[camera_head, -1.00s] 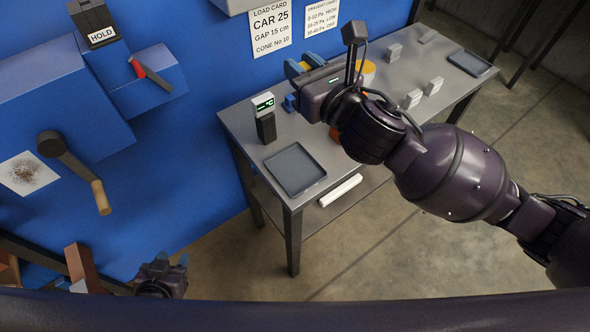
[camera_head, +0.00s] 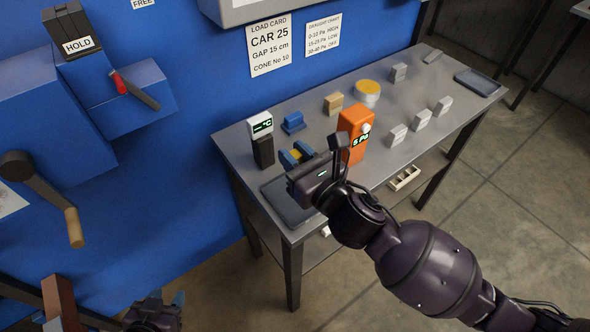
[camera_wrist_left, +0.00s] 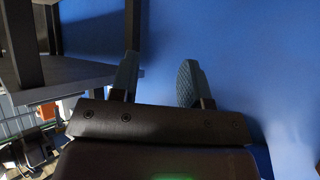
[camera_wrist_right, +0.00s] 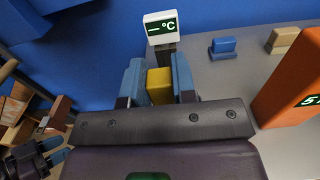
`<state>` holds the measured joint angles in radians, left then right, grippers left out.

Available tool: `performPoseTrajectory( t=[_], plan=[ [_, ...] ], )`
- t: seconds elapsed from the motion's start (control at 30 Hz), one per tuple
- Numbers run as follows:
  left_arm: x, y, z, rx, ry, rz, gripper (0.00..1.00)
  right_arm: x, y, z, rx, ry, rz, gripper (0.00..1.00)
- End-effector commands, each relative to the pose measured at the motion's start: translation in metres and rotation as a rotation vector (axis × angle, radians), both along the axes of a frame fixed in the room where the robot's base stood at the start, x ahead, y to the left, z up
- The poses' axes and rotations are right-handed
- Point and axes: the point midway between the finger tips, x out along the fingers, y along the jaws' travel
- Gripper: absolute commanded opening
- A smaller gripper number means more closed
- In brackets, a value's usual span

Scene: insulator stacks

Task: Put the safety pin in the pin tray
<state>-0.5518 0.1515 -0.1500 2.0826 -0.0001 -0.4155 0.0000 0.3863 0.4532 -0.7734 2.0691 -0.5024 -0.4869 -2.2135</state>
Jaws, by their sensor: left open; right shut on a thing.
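My right gripper (camera_head: 295,156) is shut on a small yellow block (camera_wrist_right: 159,86), held between its blue fingertips. Most of the block is hidden by the fingers, so I cannot tell if it is the safety pin. The gripper is over the near left end of the grey table, above or just behind a dark shallow tray (camera_head: 283,206), which my arm partly covers. A second dark tray (camera_head: 477,82) lies at the table's far right end. I cannot tell which is the pin tray. My left gripper (camera_head: 164,299) is low at the bottom left, open and empty in its wrist view (camera_wrist_left: 157,82).
A °C display on a black stand (camera_head: 262,138) is left of my right gripper; an orange gauge box (camera_head: 354,128) is close to its right. A blue block (camera_head: 292,122), a tan block (camera_head: 333,103), a yellow-topped round tin (camera_head: 367,92) and several grey blocks (camera_head: 420,118) stand beyond.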

Motion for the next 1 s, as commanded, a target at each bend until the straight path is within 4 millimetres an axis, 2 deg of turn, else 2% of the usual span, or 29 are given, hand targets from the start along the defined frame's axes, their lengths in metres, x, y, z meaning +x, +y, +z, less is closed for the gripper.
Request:
performPoseTrajectory(
  t=[0.17, 0.43, 0.87, 0.9, 1.0],
  plan=[
    [0.002, 0.0, -0.001, 0.0, -0.003, -0.003, 0.43, 0.0, 0.0, -0.008, 0.001, 0.001, -0.001, 0.0],
    [-0.005, -0.001, -0.017, 0.0, 0.024, -0.004, 0.43, 0.0, 0.0, -0.046, 0.002, 0.008, -0.002, 0.0],
    [-0.002, -0.001, -0.015, 0.0, 0.018, -0.004, 0.43, 0.0, 0.0, -0.049, 0.001, -0.001, -0.001, 0.0],
    [-0.002, -0.001, -0.015, 0.0, 0.018, -0.004, 0.43, 0.0, 0.0, -0.049, 0.0, 0.0, -0.001, 0.28],
    [-0.002, -0.001, -0.014, 0.0, 0.017, -0.004, 0.43, 0.0, 0.0, -0.049, 0.001, -0.001, -0.001, 0.43]
  ],
)
